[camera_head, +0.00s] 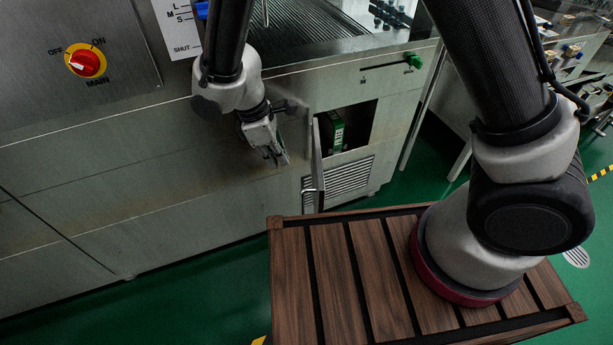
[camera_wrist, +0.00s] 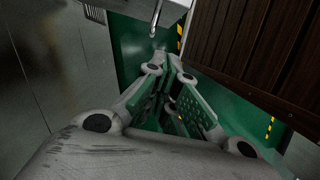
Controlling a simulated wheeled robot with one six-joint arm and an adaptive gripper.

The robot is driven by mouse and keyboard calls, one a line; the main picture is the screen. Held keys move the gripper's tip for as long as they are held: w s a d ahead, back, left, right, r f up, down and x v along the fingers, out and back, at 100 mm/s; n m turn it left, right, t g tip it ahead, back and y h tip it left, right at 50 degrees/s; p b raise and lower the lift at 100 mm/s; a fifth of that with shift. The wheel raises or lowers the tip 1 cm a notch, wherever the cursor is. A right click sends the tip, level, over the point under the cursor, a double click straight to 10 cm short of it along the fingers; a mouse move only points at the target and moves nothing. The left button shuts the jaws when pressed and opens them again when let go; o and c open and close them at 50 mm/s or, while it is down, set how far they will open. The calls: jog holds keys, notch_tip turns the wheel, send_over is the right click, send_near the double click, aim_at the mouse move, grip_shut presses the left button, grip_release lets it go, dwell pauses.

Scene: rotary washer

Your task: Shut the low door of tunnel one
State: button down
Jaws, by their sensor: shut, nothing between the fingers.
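The low door (camera_head: 318,160) stands open in the head view, seen nearly edge-on, swung out from the front of the steel machine. A bar handle (camera_head: 311,190) is on its lower part. Behind it the opening (camera_head: 360,123) shows dark, with a green box (camera_head: 336,131) inside. My gripper (camera_head: 281,158) is shut and empty, left of the door and apart from it in the picture. In the wrist view my gripper (camera_wrist: 170,66) points down over the green floor, and a metal bar (camera_wrist: 156,18), perhaps the handle, shows beyond the fingertips.
My slatted wooden base top (camera_head: 340,265) lies below and right of the door. A louvred vent (camera_head: 348,176) is under the opening. A red switch (camera_head: 85,63) is at upper left, and a green knob (camera_head: 413,60) at upper right. Green floor (camera_head: 170,290) is clear at lower left.

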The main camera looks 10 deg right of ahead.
jog(key=d+f, duration=0.6)
jog(key=f, duration=0.3)
jog(key=shift+s+d+f, duration=0.2)
jog(key=shift+s+d, duration=0.05)
jog(key=shift+d, duration=0.1)
